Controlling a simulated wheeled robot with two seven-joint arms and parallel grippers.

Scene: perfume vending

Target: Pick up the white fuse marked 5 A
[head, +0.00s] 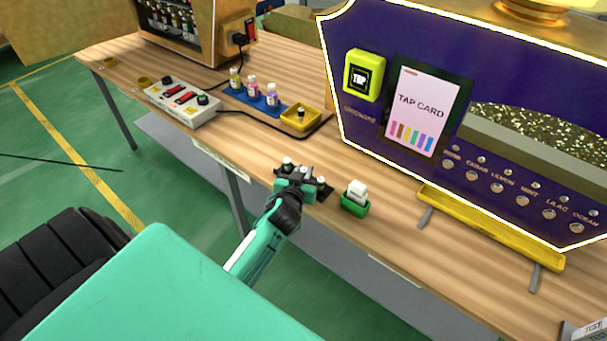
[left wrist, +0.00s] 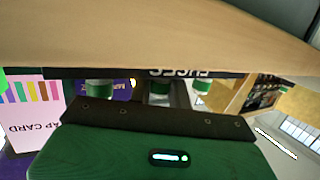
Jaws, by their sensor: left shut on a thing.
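A dark fuse rack (head: 326,193) stands near the front edge of the wooden table in the head view. Its lettering reads "FUSES" upside down in the left wrist view (left wrist: 180,73). My left gripper (head: 299,180) is at the rack and shut on a fuse. Its fingertips are partly hidden, and I cannot read any rating on the fuses. My right gripper is not in view.
A green holder (head: 354,207) with white cards stands right of the rack. Behind are a blue tray (head: 243,97) with bottles, a yellow dish (head: 300,119), a switch box (head: 182,102) and the purple vending machine (head: 360,130). A yellow ledge (head: 490,228) juts out at right.

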